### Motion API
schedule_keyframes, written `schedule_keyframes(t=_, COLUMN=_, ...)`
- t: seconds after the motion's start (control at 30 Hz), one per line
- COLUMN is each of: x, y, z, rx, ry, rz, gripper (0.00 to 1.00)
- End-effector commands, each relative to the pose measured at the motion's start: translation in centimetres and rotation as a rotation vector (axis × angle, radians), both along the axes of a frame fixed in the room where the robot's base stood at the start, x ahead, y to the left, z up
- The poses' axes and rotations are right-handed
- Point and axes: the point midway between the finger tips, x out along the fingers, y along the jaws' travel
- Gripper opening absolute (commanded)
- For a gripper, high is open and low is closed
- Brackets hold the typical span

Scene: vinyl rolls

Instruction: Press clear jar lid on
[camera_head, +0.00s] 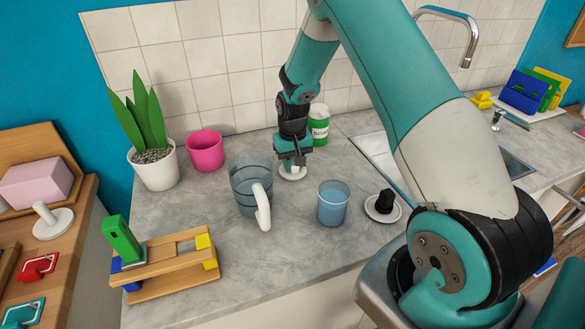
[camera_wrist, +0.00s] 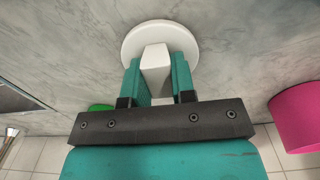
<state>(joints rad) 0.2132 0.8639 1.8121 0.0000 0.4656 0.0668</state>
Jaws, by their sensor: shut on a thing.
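My gripper (camera_head: 292,160) is shut on the white block handle of a round white lid (camera_head: 293,174). In the wrist view the handle of the lid (camera_wrist: 160,33) sits between my two teal fingers (camera_wrist: 158,80). The lid is at or close to the counter surface; I cannot tell whether it touches. A clear bluish jar (camera_head: 245,185) with a white handle stands upright just left of my gripper, with no lid on it. A smaller clear cup (camera_head: 333,203) with blue contents stands in front and to the right. A white disc with a black knob (camera_head: 384,205) lies right of the cup.
A potted plant (camera_head: 152,160), a pink cup (camera_head: 205,151) and a green soap container (camera_head: 319,127) stand along the back. A wooden rack with coloured blocks (camera_head: 170,262) is front left. The sink (camera_head: 515,166) is at the right.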

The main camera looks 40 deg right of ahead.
Motion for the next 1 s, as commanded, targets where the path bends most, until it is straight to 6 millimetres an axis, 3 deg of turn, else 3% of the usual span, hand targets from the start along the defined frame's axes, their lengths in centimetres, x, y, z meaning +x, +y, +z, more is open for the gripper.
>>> schedule_keyframes(t=0.63, x=0.0, y=0.0, z=3.8, rx=0.000, ry=0.000, rz=0.000, gripper=0.00)
schedule_keyframes(t=1.0, x=0.0, y=0.0, z=4.0, rx=0.000, ry=0.000, rz=0.000, gripper=0.00)
